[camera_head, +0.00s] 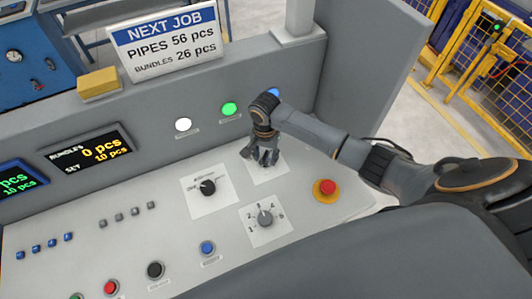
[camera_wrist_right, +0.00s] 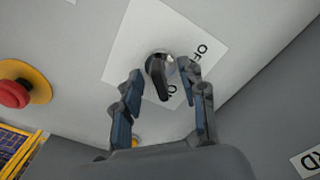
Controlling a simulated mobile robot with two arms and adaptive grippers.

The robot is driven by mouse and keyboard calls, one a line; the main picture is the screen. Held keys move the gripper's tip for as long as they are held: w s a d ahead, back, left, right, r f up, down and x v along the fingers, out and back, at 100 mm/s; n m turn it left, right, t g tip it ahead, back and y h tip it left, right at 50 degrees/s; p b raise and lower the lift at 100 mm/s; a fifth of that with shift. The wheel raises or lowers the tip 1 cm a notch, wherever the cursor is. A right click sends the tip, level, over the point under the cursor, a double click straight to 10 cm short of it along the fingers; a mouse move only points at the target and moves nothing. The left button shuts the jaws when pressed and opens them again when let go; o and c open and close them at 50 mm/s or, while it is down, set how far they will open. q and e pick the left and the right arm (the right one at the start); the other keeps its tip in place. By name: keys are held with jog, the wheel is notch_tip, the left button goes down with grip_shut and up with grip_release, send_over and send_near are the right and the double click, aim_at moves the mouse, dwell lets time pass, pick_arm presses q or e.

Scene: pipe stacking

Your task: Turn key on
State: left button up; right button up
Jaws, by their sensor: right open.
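A dark key switch (camera_wrist_right: 157,78) with a metal collar sits on a white plate (camera_wrist_right: 125,48) in the right wrist view. The plate has lettering that looks like "OFF" beside the key and a partly hidden label starting with "O". My right gripper (camera_wrist_right: 161,82) is open, with one finger on each side of the key; I cannot tell whether either touches it. In the head view my right gripper (camera_head: 262,158) is over the white plate (camera_head: 272,174) and hides the key. My left gripper is not in view.
A red emergency button (camera_head: 326,188) on a yellow base is right of the gripper. A black rotary switch (camera_head: 208,187) and a numbered grey selector (camera_head: 265,218) are nearby. The upright panel with white (camera_head: 183,124) and green (camera_head: 229,109) lamps rises behind the gripper.

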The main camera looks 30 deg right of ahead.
aim_at(265, 154)
jog(key=shift+r, duration=3.3)
